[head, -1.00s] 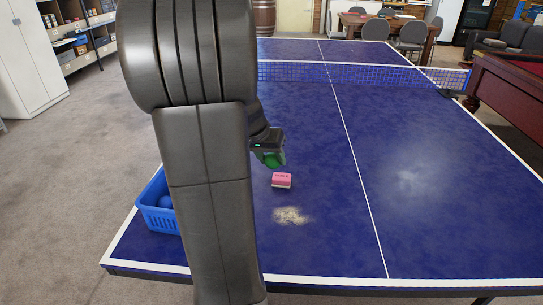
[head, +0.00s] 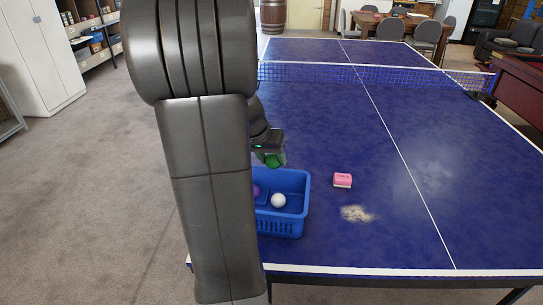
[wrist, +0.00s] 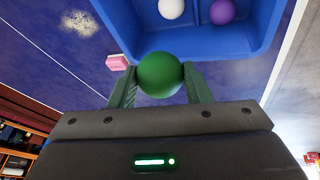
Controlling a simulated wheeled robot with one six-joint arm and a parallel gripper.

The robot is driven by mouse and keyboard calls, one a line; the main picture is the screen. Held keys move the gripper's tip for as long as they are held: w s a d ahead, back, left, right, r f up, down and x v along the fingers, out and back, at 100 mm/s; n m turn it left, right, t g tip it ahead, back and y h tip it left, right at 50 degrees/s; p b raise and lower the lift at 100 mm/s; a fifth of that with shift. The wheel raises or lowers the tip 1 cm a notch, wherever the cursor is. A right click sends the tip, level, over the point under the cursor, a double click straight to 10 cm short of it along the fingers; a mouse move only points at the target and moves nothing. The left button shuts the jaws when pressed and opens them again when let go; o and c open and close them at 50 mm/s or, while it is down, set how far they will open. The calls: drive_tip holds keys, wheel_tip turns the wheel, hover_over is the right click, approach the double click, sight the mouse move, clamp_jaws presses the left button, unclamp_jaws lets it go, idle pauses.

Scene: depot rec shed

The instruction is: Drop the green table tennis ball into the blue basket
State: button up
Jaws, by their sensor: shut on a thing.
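The green ball (wrist: 160,75) is between the fingertips of my gripper (wrist: 160,85) in the wrist view. My gripper (head: 270,158) is shut on it. In the head view the ball (head: 273,161) shows low in the gripper, by the far rim of the blue basket as seen in the picture. The blue basket (head: 280,225) stands on the table, its left part hidden by my arm. It holds a white ball (head: 278,200) and a purple ball (head: 256,190). In the wrist view the basket (wrist: 205,45) lies just beyond the ball.
A pink box-like item (head: 342,180) and a pale worn patch (head: 357,213) lie right of the basket on the blue table (head: 400,240). The net (head: 370,75) crosses the table farther back. Grey floor (head: 90,200) is clear at the left.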

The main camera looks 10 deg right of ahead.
wheel_tip(320, 180, down, 4)
drive_tip(key=b, duration=0.2)
drive_tip(key=shift+f+b, duration=0.25)
drive_tip(key=shift+b, duration=0.05)
drive_tip(key=o, duration=1)
drive_tip(key=shift+o, duration=0.2)
drive_tip(key=shift+r, duration=0.1)
drive_tip(key=v, duration=1.3)
drive_tip(key=shift+a+r+p, duration=0.25)
drive_tip(key=shift+r+p, duration=0.05)
drive_tip(key=shift+p, duration=0.15)
